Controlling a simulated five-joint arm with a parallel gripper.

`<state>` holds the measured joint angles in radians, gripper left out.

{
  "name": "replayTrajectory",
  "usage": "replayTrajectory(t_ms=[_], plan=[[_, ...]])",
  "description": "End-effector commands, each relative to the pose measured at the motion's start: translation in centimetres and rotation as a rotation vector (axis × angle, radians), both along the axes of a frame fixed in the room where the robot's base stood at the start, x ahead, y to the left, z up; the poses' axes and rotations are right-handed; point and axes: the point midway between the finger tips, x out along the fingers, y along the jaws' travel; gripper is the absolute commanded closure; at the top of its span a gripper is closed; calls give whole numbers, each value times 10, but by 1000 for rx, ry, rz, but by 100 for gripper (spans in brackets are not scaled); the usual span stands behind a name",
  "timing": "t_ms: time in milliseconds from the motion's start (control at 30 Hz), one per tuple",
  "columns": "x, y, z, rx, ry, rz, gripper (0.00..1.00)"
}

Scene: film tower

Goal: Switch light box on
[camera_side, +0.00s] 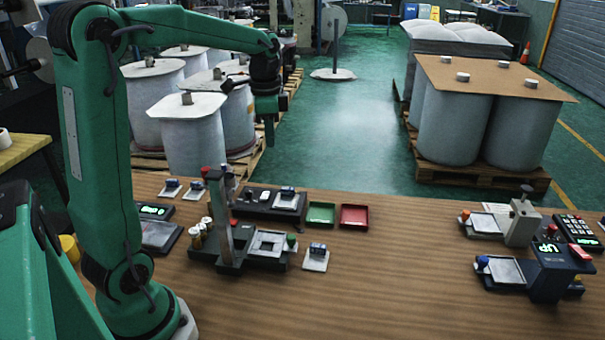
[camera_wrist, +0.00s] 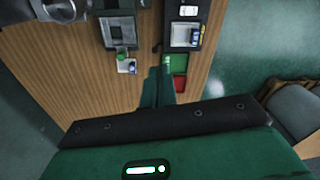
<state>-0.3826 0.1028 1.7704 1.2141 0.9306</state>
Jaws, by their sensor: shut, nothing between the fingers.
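A low dark box with a pale square panel (camera_side: 285,202) stands near the far edge of the bench; it looks like the light box. Small white parts that look like its switch (camera_side: 265,195) sit left of the panel. In the wrist view the pale panel (camera_wrist: 182,36) is at the top, with a white switch-like part (camera_wrist: 188,10) above it. A small blue-and-white piece rests on the panel. I cannot tell if the panel is lit. My gripper (camera_side: 269,143) hangs high above the bench's far side, shut and empty; its fingers show in the wrist view (camera_wrist: 158,75).
A green tray (camera_side: 321,213) and a red tray (camera_side: 354,216) lie right of the box. A dark fixture with an upright post (camera_side: 218,225) stands in front. Devices with screens (camera_side: 550,265) are at the right. The bench middle is clear.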

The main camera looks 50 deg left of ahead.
Motion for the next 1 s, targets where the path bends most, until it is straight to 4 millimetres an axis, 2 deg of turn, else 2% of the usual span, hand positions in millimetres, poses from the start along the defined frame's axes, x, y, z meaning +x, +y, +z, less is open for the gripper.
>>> replayTrajectory(t_ms=[33, 300, 500, 667, 1000], plan=[[6, 12, -7, -7, 22, -18, 100], [26, 65, -38, -55, 112, -149, 100], [32, 92, -57, -88, 149, -218, 100], [33, 100, -62, -99, 159, -239, 100], [33, 99, -67, -100, 161, -241, 100]])
